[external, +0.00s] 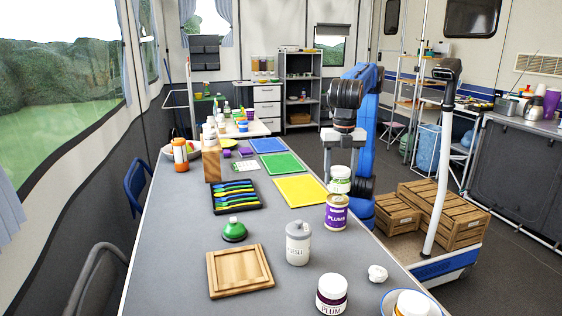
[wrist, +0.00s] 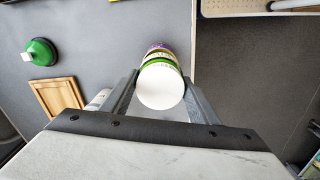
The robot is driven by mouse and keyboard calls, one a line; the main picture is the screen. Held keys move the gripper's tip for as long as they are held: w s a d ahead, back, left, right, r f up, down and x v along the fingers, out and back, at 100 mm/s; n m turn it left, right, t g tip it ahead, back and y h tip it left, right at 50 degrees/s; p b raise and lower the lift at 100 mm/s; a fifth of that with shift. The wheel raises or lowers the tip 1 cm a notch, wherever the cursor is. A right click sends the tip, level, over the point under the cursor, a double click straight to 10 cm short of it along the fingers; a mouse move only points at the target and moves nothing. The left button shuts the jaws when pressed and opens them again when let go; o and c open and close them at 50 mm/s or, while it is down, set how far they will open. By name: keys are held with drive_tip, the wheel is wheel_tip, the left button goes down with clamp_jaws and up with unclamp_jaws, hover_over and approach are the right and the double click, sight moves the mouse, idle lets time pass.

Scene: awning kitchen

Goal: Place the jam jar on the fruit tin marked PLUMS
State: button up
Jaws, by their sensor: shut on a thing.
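The jam jar (external: 340,181), white-lidded with a green band, is between the fingers of my gripper (external: 341,160). The gripper is shut on it. In the wrist view the jar's white lid (wrist: 161,88) shows between the two fingers (wrist: 160,82). The fruit tin marked PLUMS (external: 336,213), purple with a pale gold band, stands upright on the table. In the external view the jar appears just above and behind the tin's top. A purple edge of the tin (wrist: 158,47) shows past the jar in the wrist view. I cannot tell whether jar and tin touch.
On the grey table (external: 185,285) are a white jar marked PLUM (external: 331,296), a grey-lidded canister (external: 298,243), a green-topped item (external: 234,230), a wooden board (external: 239,270), a crumpled white ball (external: 377,273) and a yellow mat (external: 300,190). A bowl (external: 388,303) stands at the front right.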

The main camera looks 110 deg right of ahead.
drive_tip(key=shift+f, duration=1.3)
drive_tip(key=shift+f, duration=0.15)
drive_tip(key=o, duration=1.2)
wheel_tip(320, 180, up, 12)
drive_tip(key=shift+r, duration=0.15)
